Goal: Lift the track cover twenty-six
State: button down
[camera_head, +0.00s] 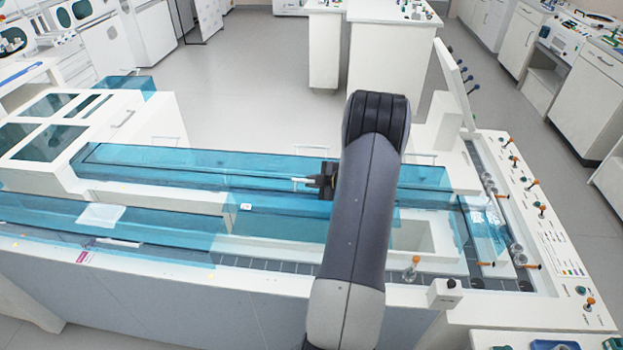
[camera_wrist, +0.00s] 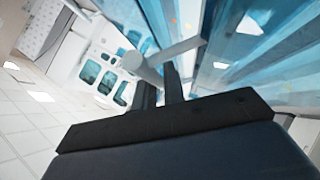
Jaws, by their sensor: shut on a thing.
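A long translucent blue track cover (camera_head: 180,165) lies along the back lane of the white track machine; no number on it can be read. My gripper (camera_head: 322,182) is at the cover's right half, partly hidden behind my arm. It is shut on a thin white handle bar (camera_head: 302,180). In the wrist view the two dark fingers of my gripper (camera_wrist: 160,84) meet the white bar (camera_wrist: 180,50), with blue cover panels (camera_wrist: 275,60) to the right. I cannot tell whether the cover is raised off the track.
Another blue cover (camera_head: 150,227) runs along the front lane, with a whitish patch on it. A raised white lid (camera_head: 453,80) stands at the right end. Orange-topped knobs (camera_head: 541,207) line the right panel. Grey floor (camera_head: 250,100) is open behind.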

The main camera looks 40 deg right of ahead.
jog(key=shift+w+d+f, duration=0.15)
jog(key=shift+w+d, duration=0.1)
dwell(0.3)
jog(key=c, duration=1.5)
grip_release()
jog(key=shift+s, duration=0.1)
jog(key=b+v, duration=0.1)
jog(key=v, duration=0.9)
jog(key=shift+s+d+r+b, duration=0.1)
jog(key=shift+s+r+b, duration=0.1)
jog(key=shift+r+b, duration=0.15)
